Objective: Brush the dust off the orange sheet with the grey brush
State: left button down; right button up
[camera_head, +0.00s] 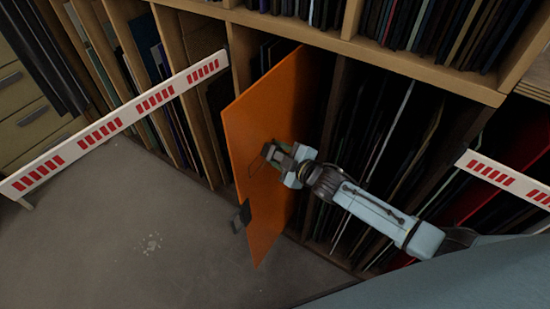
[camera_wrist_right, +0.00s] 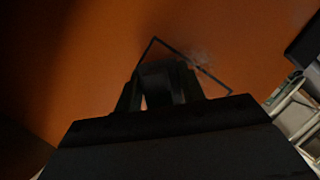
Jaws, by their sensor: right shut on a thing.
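The orange sheet (camera_head: 252,124) stands on edge, jutting out at an angle from a rack slot in the head view. It fills most of the right wrist view (camera_wrist_right: 90,60). My right gripper (camera_head: 275,155) is at the face of the sheet, near its middle, and is shut on what seems to be the grey brush. A thin dark frame (camera_wrist_right: 155,42) sticks out past the fingers; the rest of the brush is mostly hidden or dark. A faint pale dusty patch (camera_wrist_right: 203,57) shows on the sheet beside the frame. My left gripper is out of view.
A dark block (camera_head: 241,216) sits at the sheet's left edge. Wooden racks (camera_head: 400,65) full of sheets stand behind. White barriers with red marks (camera_head: 118,124) cross at left and right (camera_head: 505,180). Grey floor (camera_head: 100,235) is open at lower left, with pale specks.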

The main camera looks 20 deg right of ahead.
jog(key=w+d, duration=0.2)
jog(key=d, duration=0.1)
jog(key=shift+w+d+b, duration=0.1)
jog(key=shift+w+b, duration=0.1)
jog(key=shift+b, duration=0.1)
jog(key=s+d+p, duration=0.2)
jog(key=s+d, duration=0.1)
jog(key=s, duration=0.2)
jog(key=shift+d+p, duration=0.35)
jog(key=shift+p, duration=0.05)
dwell(0.4)
jog(key=shift+s+d+p, duration=0.5)
jog(key=shift+s+d, duration=0.4)
jog(key=shift+s, duration=0.2)
